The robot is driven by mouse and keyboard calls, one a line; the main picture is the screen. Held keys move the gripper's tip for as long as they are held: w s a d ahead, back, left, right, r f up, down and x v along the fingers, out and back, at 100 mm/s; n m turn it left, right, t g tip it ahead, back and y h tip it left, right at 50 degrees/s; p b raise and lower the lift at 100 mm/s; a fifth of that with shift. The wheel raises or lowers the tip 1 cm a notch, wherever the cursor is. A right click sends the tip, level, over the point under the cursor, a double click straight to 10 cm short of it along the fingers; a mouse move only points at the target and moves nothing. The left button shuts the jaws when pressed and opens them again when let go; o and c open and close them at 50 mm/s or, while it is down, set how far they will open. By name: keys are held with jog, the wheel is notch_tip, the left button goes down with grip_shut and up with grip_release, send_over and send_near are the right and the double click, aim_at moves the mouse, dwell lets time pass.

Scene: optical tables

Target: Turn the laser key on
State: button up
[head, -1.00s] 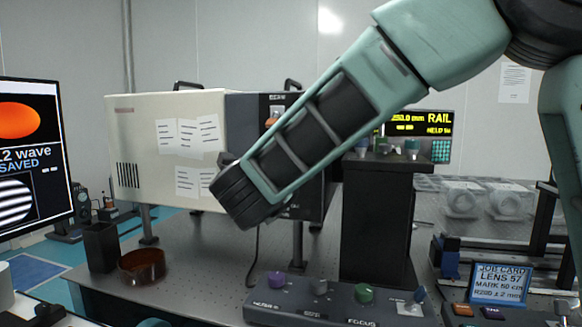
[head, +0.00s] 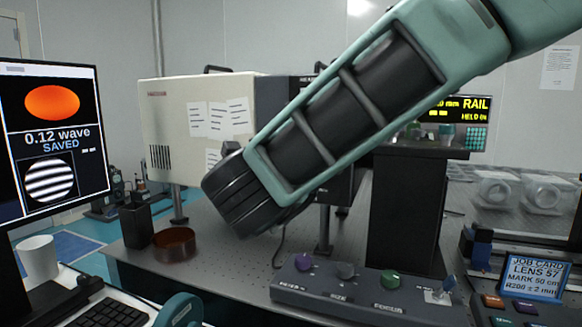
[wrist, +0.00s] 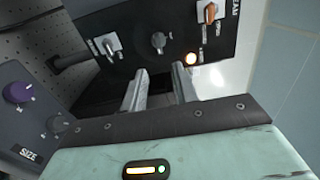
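The cream instrument housing (head: 165,115) stands on the optical table behind my arm. Its dark front panel (wrist: 130,15) fills the upper wrist view. I cannot tell for certain which control is the laser key. My gripper (wrist: 158,88) is open and empty, its two fingers apart and pointing toward the panel, below the round knob in the picture. In the head view my arm hides the gripper and most of the panel.
A control box with knobs (head: 345,290) sits at the front. A brown dish (head: 174,246) and a black holder (head: 135,226) stand left. A black pedestal (head: 405,210) stands right of my arm. A monitor (head: 55,140) is at far left.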

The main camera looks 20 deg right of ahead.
jog(key=v, duration=0.9)
jog(key=shift+s+a, duration=0.2)
jog(key=shift+s, duration=0.15)
jog(key=w+a+f+n+y, duration=0.2)
jog(key=a+f+n+y, duration=0.5)
jog(key=a+n+y, duration=0.65)
jog(key=s+d+f+n+g+y, duration=0.3)
jog(key=s+f+n+g, duration=0.7)
jog(key=n, duration=0.3)
jog(key=s+d+f+n+g+h, duration=0.5)
jog(key=s+d+f+n, duration=0.2)
jog(key=s+d, duration=0.45)
notch_tip(320, 180, up, 17)
jog(key=d+p, duration=0.2)
jog(key=p, duration=1.5)
jog(key=shift+w, duration=0.5)
